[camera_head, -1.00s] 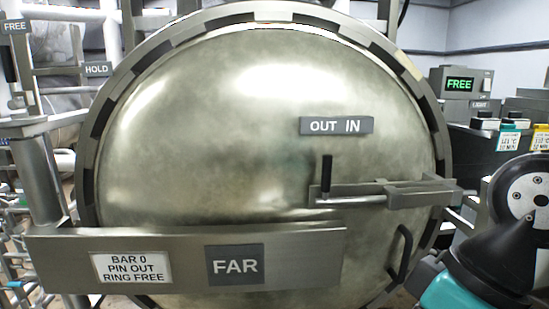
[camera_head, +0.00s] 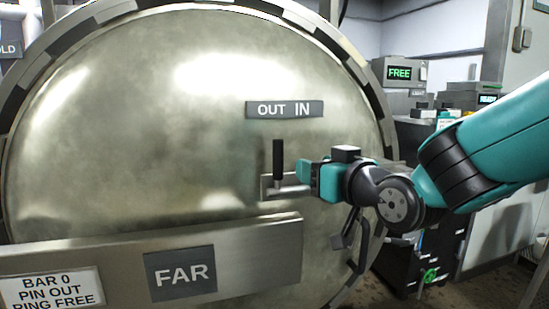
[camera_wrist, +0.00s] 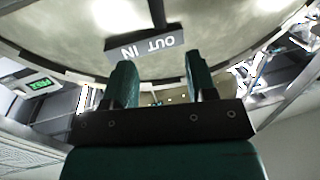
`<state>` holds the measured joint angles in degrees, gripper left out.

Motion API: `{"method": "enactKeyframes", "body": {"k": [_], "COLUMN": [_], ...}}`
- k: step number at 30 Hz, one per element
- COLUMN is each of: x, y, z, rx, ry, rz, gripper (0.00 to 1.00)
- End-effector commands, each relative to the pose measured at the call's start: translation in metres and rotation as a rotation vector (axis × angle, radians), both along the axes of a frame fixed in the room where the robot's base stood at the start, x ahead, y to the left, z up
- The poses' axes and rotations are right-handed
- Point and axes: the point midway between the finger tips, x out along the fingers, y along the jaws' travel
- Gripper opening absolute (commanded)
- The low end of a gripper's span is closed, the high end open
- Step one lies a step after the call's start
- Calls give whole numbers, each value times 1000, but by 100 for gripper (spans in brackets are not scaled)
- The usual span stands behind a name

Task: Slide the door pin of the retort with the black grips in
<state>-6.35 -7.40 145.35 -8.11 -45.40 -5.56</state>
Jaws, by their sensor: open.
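The retort door (camera_head: 150,140) is a large domed metal disc. Its pin carries a black upright grip (camera_head: 279,160) on a metal bracket, below the OUT end of the OUT IN plate (camera_head: 285,109). My gripper (camera_head: 304,176) is open and empty, just right of the grip in the head view and apart from it; it covers much of the pin and bracket. In the wrist view, my two green fingers (camera_wrist: 161,80) are spread, with the OUT IN plate (camera_wrist: 145,47) upside down beyond them. A dark bar (camera_wrist: 157,12) past the plate looks like the grip.
A bar with a FAR plate (camera_head: 180,273) and a label reading BAR 0, PIN OUT, RING FREE (camera_head: 55,289) crosses the lower door. A black curved handle (camera_head: 360,250) is below my gripper. A display reading FREE (camera_head: 399,73) stands to the right.

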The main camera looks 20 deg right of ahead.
Motion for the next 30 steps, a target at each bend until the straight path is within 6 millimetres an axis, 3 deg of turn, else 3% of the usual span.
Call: {"method": "enactKeyframes", "body": {"k": [19,30], "x": [31,110], "y": [1,19], "z": [12,11], "rx": [1,-2], "ry": [-32,-38], "rz": [-17,-13], "gripper": [52,52]}}
